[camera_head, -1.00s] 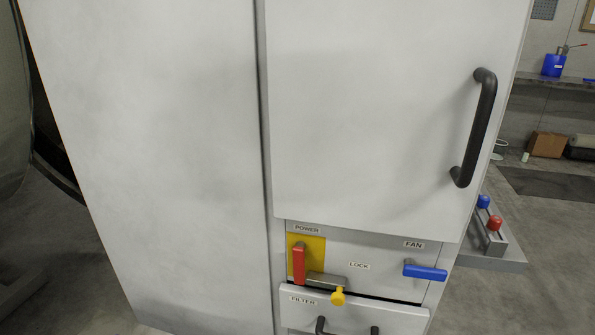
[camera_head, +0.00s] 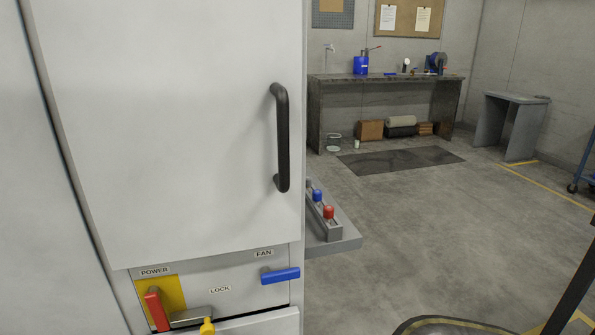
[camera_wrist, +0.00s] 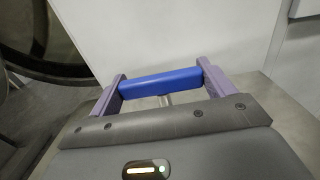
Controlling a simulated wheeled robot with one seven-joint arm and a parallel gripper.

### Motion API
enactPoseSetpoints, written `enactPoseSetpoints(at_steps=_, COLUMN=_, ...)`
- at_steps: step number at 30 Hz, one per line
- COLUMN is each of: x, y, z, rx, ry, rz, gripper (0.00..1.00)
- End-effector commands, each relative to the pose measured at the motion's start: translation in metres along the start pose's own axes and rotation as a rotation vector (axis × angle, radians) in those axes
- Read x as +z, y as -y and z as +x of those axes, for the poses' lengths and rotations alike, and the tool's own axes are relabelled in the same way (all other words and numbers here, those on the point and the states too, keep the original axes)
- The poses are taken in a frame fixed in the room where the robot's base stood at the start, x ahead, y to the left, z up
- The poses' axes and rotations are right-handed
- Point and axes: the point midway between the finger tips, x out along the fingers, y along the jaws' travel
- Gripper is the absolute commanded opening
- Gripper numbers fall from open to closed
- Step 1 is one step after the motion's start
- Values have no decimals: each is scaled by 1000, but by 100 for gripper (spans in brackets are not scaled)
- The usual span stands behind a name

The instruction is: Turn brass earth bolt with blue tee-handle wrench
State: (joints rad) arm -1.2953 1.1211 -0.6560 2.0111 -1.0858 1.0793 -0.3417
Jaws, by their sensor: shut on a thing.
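My gripper (camera_wrist: 160,84) shows in the wrist view, shut on the blue tee-handle wrench (camera_wrist: 158,80). The wrench's blue crossbar spans between the two purple-grey fingers. A short piece of pale metal shank shows below the bar; the rest of the wrench is hidden. Behind it are a pale panel and grey floor. My gripper does not show in the head view. I cannot make out a brass earth bolt in either view.
A white cabinet (camera_head: 180,130) with a black handle (camera_head: 282,138) stands at left. Below are a red lever (camera_head: 157,311), a blue fan lever (camera_head: 280,275) and a yellow knob (camera_head: 207,326). A side shelf (camera_head: 345,240) juts out. Floor at right is mostly open before a workbench (camera_head: 390,78).

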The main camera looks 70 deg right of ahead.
Motion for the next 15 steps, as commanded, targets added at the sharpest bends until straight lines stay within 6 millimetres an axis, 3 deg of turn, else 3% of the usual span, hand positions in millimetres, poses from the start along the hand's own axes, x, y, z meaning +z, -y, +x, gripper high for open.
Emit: enactPoseSetpoints(at_steps=15, x=34, y=0, z=0, rx=-1, ry=1, rz=0, gripper=56)
